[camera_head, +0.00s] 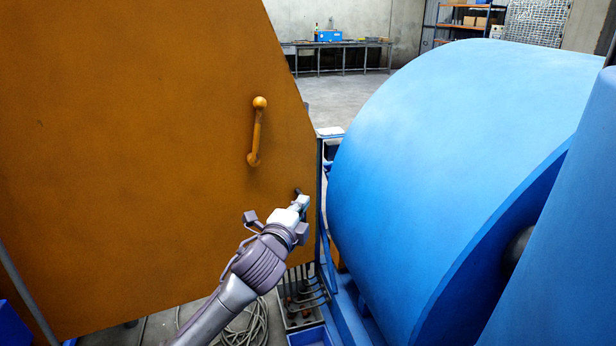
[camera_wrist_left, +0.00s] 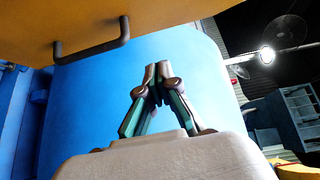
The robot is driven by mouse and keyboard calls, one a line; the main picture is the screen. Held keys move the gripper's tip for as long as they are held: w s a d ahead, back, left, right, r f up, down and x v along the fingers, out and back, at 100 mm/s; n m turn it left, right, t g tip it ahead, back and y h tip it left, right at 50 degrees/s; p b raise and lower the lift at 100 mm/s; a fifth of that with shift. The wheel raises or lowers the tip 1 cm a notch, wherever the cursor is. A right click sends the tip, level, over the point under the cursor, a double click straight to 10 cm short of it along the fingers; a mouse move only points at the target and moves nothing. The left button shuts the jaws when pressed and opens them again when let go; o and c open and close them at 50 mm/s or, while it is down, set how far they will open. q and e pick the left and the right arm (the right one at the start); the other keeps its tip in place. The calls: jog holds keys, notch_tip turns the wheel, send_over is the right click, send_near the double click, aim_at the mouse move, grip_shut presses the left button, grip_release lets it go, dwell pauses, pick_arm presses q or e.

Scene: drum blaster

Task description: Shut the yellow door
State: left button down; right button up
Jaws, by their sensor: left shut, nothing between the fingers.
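The yellow door (camera_head: 150,150) is a large orange-yellow panel filling the left of the head view. Its handle (camera_head: 257,132) is a vertical bar of the same colour near the door's right edge. In the left wrist view the door (camera_wrist_left: 190,12) crosses the top, with a dark handle (camera_wrist_left: 92,47) hanging from it. My left gripper (camera_head: 299,194) is shut and empty, below and right of the handle, by the door's lower right edge. It also shows in the left wrist view (camera_wrist_left: 157,68). Whether it touches the door cannot be told. My right gripper is out of view.
A big blue drum (camera_head: 450,160) stands right of the door, with a narrow gap between. A crate with round items (camera_head: 302,305) and a blue bin (camera_head: 310,337) sit below. A workbench (camera_head: 335,44) and shelves (camera_head: 465,20) stand far back, beyond open floor.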

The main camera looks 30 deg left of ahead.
pick_arm(q)
jog(key=r, duration=0.2)
jog(key=p, duration=0.2)
send_near(311, 165)
jog(key=w+d, duration=0.2)
jog(key=w, duration=0.3)
jog(key=a, duration=0.1)
jog(key=a+p, duration=0.1)
jog(key=shift+w+a, duration=0.25)
jog(key=shift+w+a+f, duration=0.1)
jog(key=shift+w+a, duration=0.1)
jog(key=shift+a, duration=0.35)
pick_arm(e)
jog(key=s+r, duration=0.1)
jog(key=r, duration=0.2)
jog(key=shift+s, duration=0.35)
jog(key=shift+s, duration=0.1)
